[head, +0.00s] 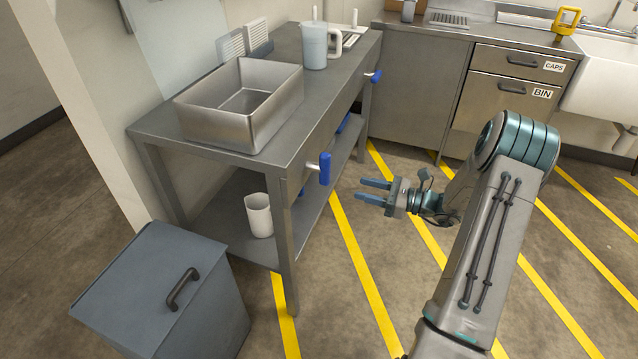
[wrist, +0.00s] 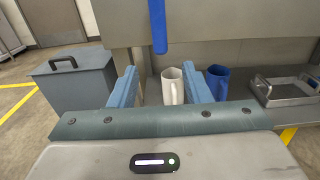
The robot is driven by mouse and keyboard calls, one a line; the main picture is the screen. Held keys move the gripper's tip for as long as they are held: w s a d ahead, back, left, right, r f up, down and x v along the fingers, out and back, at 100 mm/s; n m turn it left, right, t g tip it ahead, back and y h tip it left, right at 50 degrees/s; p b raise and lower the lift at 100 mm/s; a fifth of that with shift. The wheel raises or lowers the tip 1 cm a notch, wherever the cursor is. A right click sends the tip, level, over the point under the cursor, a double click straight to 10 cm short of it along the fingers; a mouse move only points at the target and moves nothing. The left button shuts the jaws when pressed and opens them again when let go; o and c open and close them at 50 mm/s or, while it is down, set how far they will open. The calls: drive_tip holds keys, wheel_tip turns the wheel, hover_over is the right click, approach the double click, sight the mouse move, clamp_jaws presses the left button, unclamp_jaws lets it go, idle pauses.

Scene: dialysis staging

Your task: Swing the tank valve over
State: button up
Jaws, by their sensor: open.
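A valve with a blue lever handle (head: 325,168) sits on the front face of the steel table, below the open steel tank (head: 218,122). The handle hangs down. In the wrist view a blue handle (wrist: 158,25) hangs at the top centre, above and beyond the fingers. A second blue handle (head: 376,76) is farther along the same table front. My gripper (head: 364,191) is open and empty, in front of the table and to the right of the nearer valve, apart from it. Its spread fingers also show in the wrist view (wrist: 160,72).
A grey lidded bin (head: 150,285) stands at the table's near end. A white jug (head: 258,214) is on the lower shelf; the wrist view also shows a blue jug (wrist: 217,85) and a metal tray (wrist: 288,100). A pitcher (head: 314,48) stands on the table. The striped floor is clear.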

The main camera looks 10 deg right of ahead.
sight(319, 177)
drive_tip(key=b+x, duration=0.1)
drive_tip(key=x, duration=1.2)
drive_tip(key=shift+w+a+b, duration=0.2)
drive_tip(key=shift+a+b, duration=0.1)
drive_tip(key=shift+b, duration=0.05)
clamp_jaws()
